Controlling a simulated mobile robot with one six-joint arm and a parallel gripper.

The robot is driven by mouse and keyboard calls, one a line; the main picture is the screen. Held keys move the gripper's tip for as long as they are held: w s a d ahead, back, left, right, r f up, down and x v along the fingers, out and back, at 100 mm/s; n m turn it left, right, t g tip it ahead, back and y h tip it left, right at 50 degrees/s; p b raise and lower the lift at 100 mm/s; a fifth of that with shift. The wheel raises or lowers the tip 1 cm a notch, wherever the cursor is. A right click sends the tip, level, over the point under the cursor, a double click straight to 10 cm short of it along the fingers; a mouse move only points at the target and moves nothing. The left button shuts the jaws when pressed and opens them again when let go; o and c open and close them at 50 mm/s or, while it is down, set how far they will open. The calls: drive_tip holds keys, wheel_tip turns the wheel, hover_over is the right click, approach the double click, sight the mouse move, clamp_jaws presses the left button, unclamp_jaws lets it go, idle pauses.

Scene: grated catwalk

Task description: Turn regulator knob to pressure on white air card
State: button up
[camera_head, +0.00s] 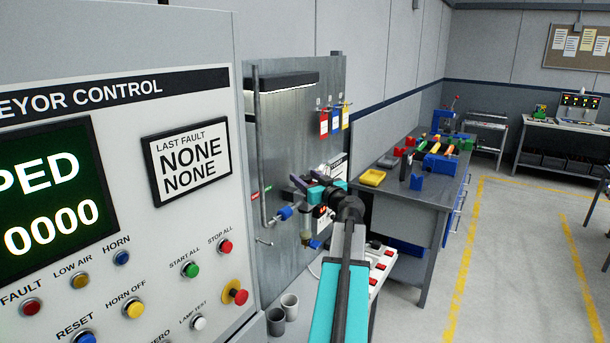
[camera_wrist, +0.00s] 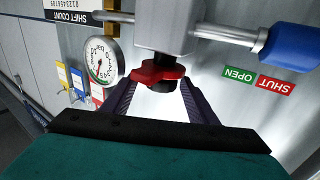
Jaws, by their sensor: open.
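In the wrist view a red and black knob (camera_wrist: 158,73), seemingly the regulator knob, sits on a grey metal block (camera_wrist: 168,25). My gripper (camera_wrist: 156,92) is open, with its two dark fingers on either side of the knob; I cannot tell whether they touch it. A round white pressure gauge (camera_wrist: 102,61) is beside the block; its needle is too small to read. In the head view my gripper (camera_head: 312,188) is at the grey panel (camera_head: 290,130) and hides the knob. A white card (camera_head: 340,163) shows partly behind it; its text is unreadable.
A blue-handled valve (camera_wrist: 290,47) stands near the knob, by green OPEN (camera_wrist: 239,75) and red SHUT (camera_wrist: 275,86) labels. The conveyor control cabinet (camera_head: 215,60) is close on the left. A workbench (camera_head: 405,205) is to the right, with open floor beyond.

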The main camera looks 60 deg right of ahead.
drive_tip(key=shift+w, duration=0.15)
drive_tip(key=c, duration=1.1)
drive_tip(key=shift+o, duration=0.2)
drive_tip(key=y+b, duration=0.1)
drive_tip(key=b, duration=0.1)
drive_tip(key=n+t+y+b, duration=0.1)
drive_tip(key=b, duration=0.2)
drive_tip(key=shift+d+f, duration=0.2)
drive_tip(key=n+y+b, duration=0.1)
drive_tip(key=y+b, duration=0.1)
drive_tip(key=b, duration=0.2)
drive_tip(key=n+t+y+b, duration=0.1)
drive_tip(key=n+y+b, duration=0.1)
drive_tip(key=b, duration=0.2)
drive_tip(key=shift+y, duration=0.3)
drive_tip(key=n+y+b, duration=0.2)
drive_tip(key=y+b, duration=0.1)
drive_tip(key=b, duration=0.2)
drive_tip(key=shift+r+n+y, duration=0.1)
drive_tip(key=shift+n+y, duration=0.2)
drive_tip(key=shift+n, duration=0.1)
drive_tip(key=shift+n+y+b, duration=0.4)
drive_tip(key=shift+y+b, duration=0.3)
drive_tip(key=shift+b, duration=0.25)
drive_tip(key=shift+r+n+g+y+b, duration=0.1)
drive_tip(key=shift+n+g+y+b, duration=0.2)
drive_tip(key=shift+n+y+b, duration=0.55)
